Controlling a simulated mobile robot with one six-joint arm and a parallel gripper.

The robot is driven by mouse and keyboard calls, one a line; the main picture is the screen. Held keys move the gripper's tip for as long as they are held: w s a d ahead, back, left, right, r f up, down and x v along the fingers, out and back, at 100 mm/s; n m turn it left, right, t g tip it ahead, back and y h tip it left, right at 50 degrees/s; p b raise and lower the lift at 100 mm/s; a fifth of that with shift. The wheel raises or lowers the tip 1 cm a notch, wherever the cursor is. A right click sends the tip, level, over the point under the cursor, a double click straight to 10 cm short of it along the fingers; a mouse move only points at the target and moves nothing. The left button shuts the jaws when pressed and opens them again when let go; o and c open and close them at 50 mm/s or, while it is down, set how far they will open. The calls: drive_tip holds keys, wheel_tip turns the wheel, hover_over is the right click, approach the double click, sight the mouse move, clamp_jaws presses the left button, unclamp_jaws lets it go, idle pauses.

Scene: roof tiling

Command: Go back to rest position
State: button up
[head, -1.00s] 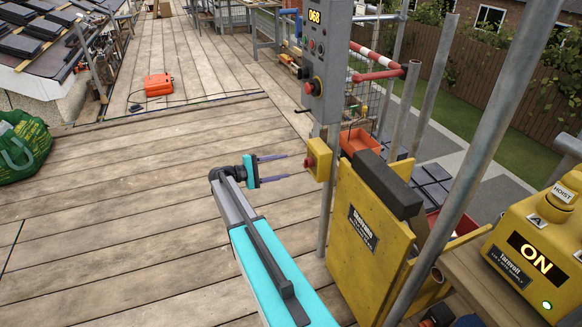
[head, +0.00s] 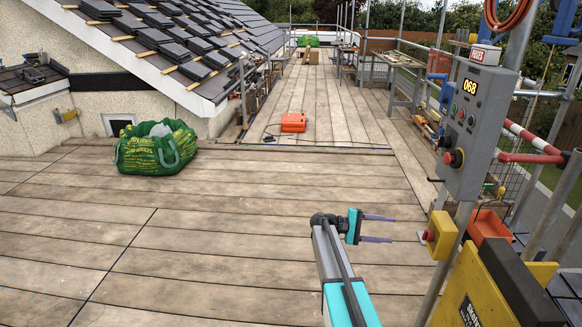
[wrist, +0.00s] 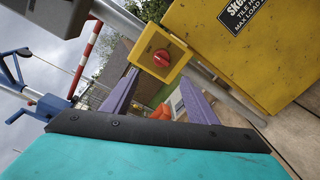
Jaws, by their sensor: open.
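My gripper (head: 378,228) is at the lower middle right of the head view, its two purple fingers spread apart with nothing between them. It points right, toward a yellow box with a red knob (head: 440,236) on the post below the grey control panel. A gap separates the fingertips from that box. In the wrist view the fingers (wrist: 158,98) show apart, with the yellow box (wrist: 160,60) beyond them. The yellow hoist gate (head: 470,290) stands to the right of my gripper and is cut off by the frame.
The grey control panel (head: 474,125) reads 068. Red-and-white rail (head: 525,140) and scaffold poles line the right side. A green bag (head: 155,147) stands on the left and an orange case (head: 293,122) lies farther back. The plank deck (head: 220,230) is clear between.

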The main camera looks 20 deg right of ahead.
drive_tip(key=s+a+f+n+t+y+p, duration=0.1)
drive_tip(key=s+a+f+n+y, duration=0.15)
drive_tip(key=s+a+f, duration=0.95)
drive_tip(key=s+a+f+n+y+p, duration=0.25)
drive_tip(key=s+a+f, duration=0.65)
drive_tip(key=f, duration=0.5)
drive_tip(key=s+a+f+m+g+y, duration=0.1)
drive_tip(key=s+a+f+y, duration=0.2)
drive_tip(key=s+a, duration=0.4)
drive_tip(key=s+a+f+m+y, duration=0.1)
drive_tip(key=s+a+f+y, duration=0.3)
drive_tip(key=s, duration=0.5)
drive_tip(key=s+a+m+t+y, duration=0.1)
drive_tip(key=s+a+m+y, duration=0.2)
drive_tip(key=a, duration=0.8)
drive_tip(key=shift+s+a+m+y, duration=0.15)
drive_tip(key=shift+s+m+y, duration=0.1)
drive_tip(key=shift+m+y, duration=0.15)
